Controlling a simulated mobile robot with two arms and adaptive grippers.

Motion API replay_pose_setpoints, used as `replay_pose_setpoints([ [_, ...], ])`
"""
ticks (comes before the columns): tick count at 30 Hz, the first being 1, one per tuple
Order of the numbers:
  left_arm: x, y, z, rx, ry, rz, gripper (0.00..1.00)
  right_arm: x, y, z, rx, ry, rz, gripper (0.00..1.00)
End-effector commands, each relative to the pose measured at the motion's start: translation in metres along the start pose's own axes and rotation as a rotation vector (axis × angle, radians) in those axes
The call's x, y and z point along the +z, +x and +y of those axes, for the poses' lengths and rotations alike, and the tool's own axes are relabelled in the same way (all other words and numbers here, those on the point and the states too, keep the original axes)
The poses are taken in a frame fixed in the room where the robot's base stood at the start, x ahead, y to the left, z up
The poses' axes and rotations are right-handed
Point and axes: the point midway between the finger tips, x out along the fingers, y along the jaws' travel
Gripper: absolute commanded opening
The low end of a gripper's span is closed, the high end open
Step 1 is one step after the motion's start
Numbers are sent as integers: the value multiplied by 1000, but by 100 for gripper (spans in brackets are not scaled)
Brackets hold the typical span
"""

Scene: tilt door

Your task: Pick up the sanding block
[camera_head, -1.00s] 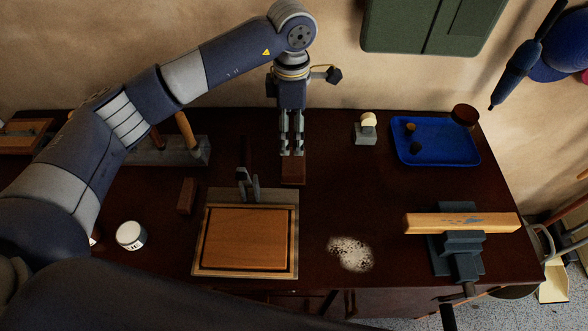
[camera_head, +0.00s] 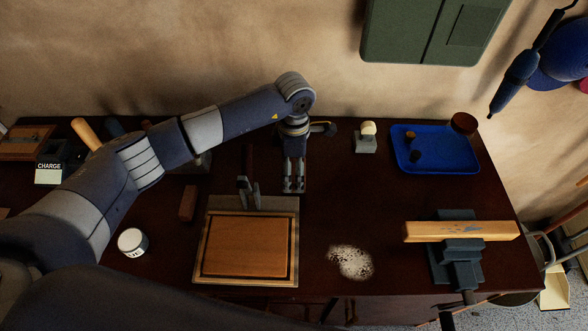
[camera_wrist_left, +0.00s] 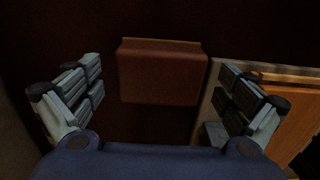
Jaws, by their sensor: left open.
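The sanding block appears to be the reddish-brown block (camera_wrist_left: 161,75) in the left wrist view, with a thin lighter strip along its far edge. It lies on the dark bench top, between my open fingers as seen in that view. In the head view my left gripper (camera_head: 293,188) points down over it and its fingers hide most of it. The left gripper is open and empty; it also shows in the left wrist view (camera_wrist_left: 160,98). I cannot tell whether the fingers touch the block. My right gripper is not in view.
A framed wooden panel (camera_head: 246,247) lies close below my left gripper, with a dark clamp-like piece (camera_head: 248,194) at its back edge. Another brown block (camera_head: 188,203) is farther left. A blue tray (camera_head: 435,163), a vise (camera_head: 457,262) with a wooden bar and a white powder patch (camera_head: 350,263) are right.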

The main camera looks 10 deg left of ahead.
Motion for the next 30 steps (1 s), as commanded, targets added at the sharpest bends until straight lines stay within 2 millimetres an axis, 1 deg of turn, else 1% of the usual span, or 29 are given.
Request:
replay_pose_setpoints([
  [3,0,9,0,-1,-1,0,97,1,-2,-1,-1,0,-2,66],
  [9,0,10,0,1,0,0,97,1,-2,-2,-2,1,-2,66],
  [10,0,10,0,1,0,0,94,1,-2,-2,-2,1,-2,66],
  [11,0,10,0,1,0,0,88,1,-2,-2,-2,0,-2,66],
  [12,0,10,0,1,0,0,78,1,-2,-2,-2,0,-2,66],
  [14,0,10,0,1,0,0,65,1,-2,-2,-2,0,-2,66],
  [15,0,10,0,1,0,0,56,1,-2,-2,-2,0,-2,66],
  [16,0,10,0,1,0,0,49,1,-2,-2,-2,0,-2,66],
  [17,0,10,0,1,0,0,45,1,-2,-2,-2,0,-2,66],
  [26,0,10,0,0,0,0,45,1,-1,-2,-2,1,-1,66],
  [30,0,6,1,2,0,-1,45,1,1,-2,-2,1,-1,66],
])
